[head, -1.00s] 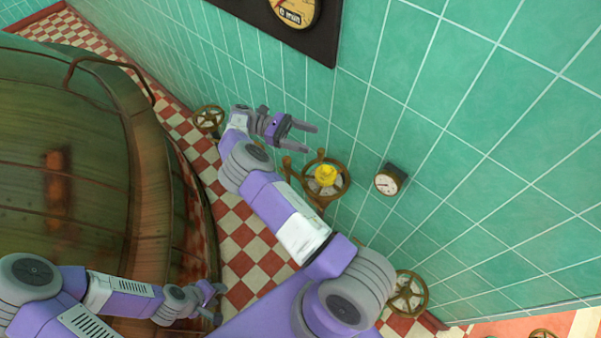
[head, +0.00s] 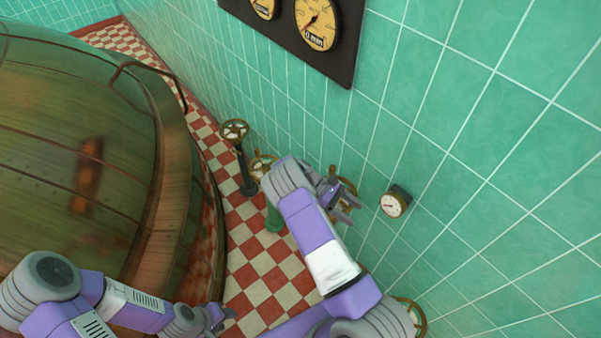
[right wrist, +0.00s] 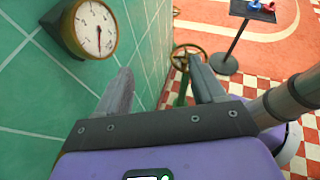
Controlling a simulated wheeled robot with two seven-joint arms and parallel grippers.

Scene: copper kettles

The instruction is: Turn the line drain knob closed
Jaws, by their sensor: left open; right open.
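Several brass handwheels are in view; none has a readable label, so I cannot tell which is the line drain knob. One handwheel (head: 346,184) on the green wall is mostly hidden behind my right gripper (head: 353,207). The right gripper is open, with its fingers in front of that wheel; I cannot tell if they touch it. In the right wrist view, the open jaws (right wrist: 160,72) hold nothing, and a greenish handwheel (right wrist: 187,57) shows beyond them. My left gripper (head: 229,317) is open and empty low beside the copper kettle (head: 120,160).
A small wall gauge (head: 395,203) is right of my right gripper and also close in the right wrist view (right wrist: 93,30). Handwheels stand on a dark post (head: 234,131), near a green post (head: 262,165) and at lower right (head: 418,318). A dark gauge panel (head: 345,65) hangs above.

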